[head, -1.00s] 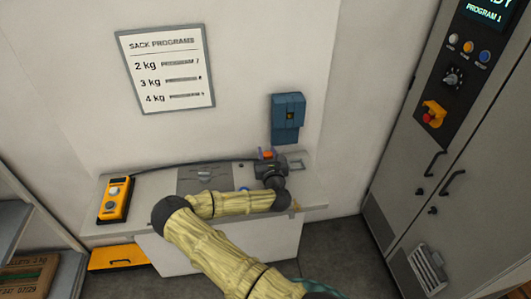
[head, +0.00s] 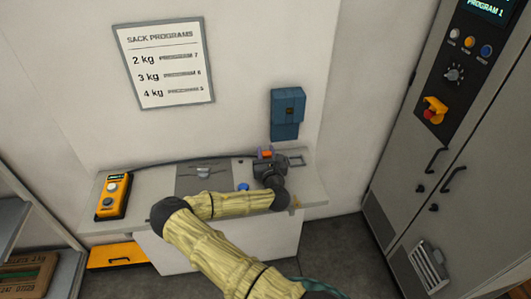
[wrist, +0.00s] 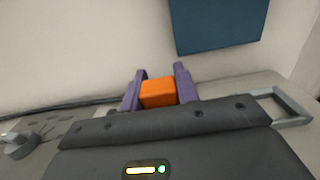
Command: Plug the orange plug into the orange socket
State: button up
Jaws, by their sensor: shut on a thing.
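The orange plug (wrist: 158,93) is between the two purple fingers of my gripper (wrist: 159,88) in the wrist view. In the head view the orange plug (head: 265,154) shows small in my gripper (head: 266,154), above the back right part of the grey bench. My gripper is shut on it. A blue wall box (head: 287,113) is on the wall just above and to the right of my gripper; its lower part also shows in the wrist view (wrist: 220,22). I cannot make out an orange socket in either view.
An orange handheld device (head: 113,196) stands at the left of the bench (head: 150,187). A blue button (head: 244,187) and a grey plate with a knob (head: 203,172) are left of my gripper. A tall grey cabinet (head: 460,140) stands at the right.

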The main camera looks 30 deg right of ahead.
jog(key=shift+f, duration=0.15)
jog(key=o, duration=1.1)
jog(key=shift+s, duration=0.1)
jog(key=shift+s+a+b, duration=0.1)
jog(key=shift+s+b, duration=0.15)
jog(key=shift+b, duration=0.1)
jog(key=v, duration=0.4)
jog(key=b+v, duration=0.1)
jog(key=v, duration=0.6)
jog(key=shift+s+a+r+b, duration=0.15)
jog(key=shift+s+r+b, duration=0.1)
jog(key=shift+s+b, duration=0.15)
jog(key=p+v, duration=0.3)
jog(key=shift+r, duration=0.1)
jog(key=shift+s+a+p, duration=0.15)
jog(key=shift+s+p, duration=0.35)
jog(key=shift+p, duration=0.4)
jog(key=shift+s+f, duration=0.25)
jog(key=shift+s, duration=0.1)
